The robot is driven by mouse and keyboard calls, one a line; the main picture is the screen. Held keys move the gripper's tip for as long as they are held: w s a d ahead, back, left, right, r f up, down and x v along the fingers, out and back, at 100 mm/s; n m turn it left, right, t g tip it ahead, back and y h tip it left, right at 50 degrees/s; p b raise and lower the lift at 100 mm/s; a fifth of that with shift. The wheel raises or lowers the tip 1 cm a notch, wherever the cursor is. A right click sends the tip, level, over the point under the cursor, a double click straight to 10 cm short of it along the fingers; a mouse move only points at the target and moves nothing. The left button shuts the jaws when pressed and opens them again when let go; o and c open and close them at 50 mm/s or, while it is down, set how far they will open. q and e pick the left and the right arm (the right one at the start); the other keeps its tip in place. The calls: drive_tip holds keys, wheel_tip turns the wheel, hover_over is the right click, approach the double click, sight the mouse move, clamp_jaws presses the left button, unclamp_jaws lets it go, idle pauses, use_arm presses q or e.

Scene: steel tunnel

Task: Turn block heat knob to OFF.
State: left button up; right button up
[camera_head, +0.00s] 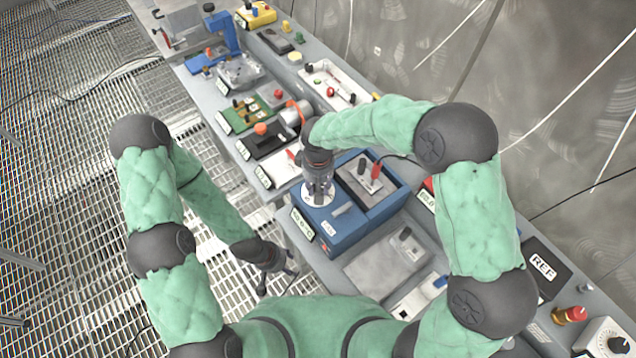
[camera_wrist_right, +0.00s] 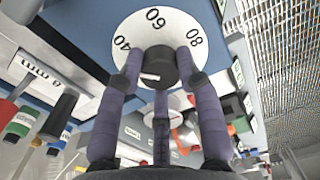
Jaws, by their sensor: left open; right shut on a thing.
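The block heater (camera_head: 347,236) is a blue box on the grey bench in the head view. A white dial (camera_head: 312,198) lies on its top near the left corner. My right gripper (camera_head: 318,190) comes down on this dial from above and hides the knob there. In the right wrist view its purple fingers (camera_wrist_right: 160,72) are closed around the black knob (camera_wrist_right: 164,62). The white dial (camera_wrist_right: 150,24) shows 40, 60 and 80; an OFF mark is not visible. A short white mark shows on the knob. My left gripper (camera_head: 284,272) is open and empty, low beside the bench's front edge.
A metal block with a red-topped probe (camera_head: 373,182) sits on the heater. A small tilted display (camera_head: 302,223) stands at its front left. Boards and instruments crowd the bench on both sides. A grated floor (camera_head: 70,200) lies left, a wall right.

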drive_tip(key=n+p, duration=0.1)
drive_tip(key=n, duration=0.3)
drive_tip(key=shift+n, duration=0.3)
drive_tip(key=n+p, duration=0.2)
drive_tip(key=n, duration=0.2)
drive_tip(key=shift+n, duration=0.4)
drive_tip(key=o, duration=1.1)
drive_tip(key=shift+o, duration=0.2)
wheel_tip(320, 180, up, 12)
